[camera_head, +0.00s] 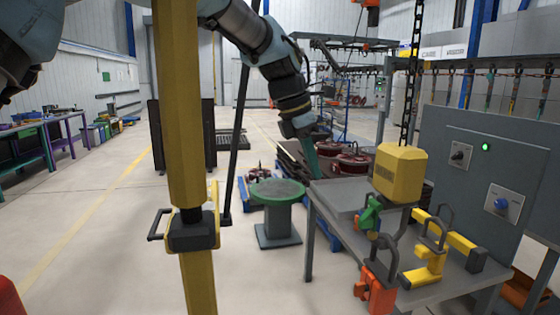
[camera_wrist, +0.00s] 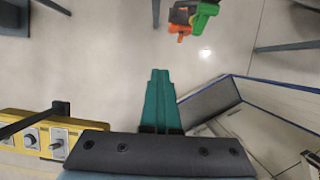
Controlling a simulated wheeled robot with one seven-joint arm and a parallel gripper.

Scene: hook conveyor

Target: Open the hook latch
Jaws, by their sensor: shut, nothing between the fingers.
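The hook assembly hangs below a yellow hoist block (camera_head: 400,172) on a chain. It has a green part (camera_head: 370,214), a dark grey curved hook (camera_head: 386,246) and an orange part (camera_head: 376,288). I cannot tell which of these is the latch. In the wrist view the green part (camera_wrist: 205,12) and orange part (camera_wrist: 182,27) show at the top edge, ahead and right of my fingertips. My gripper (camera_head: 312,170), with teal fingers, is left of the hoist block and apart from it. In the wrist view my gripper (camera_wrist: 159,72) is shut and empty.
A grey table (camera_head: 345,195) stands under the hook, with yellow shackle-like parts (camera_head: 432,252) near it. A grey control cabinet (camera_head: 480,165) stands right. A yellow post (camera_head: 180,100) blocks part of the left. A green-topped stand (camera_head: 278,192) is behind.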

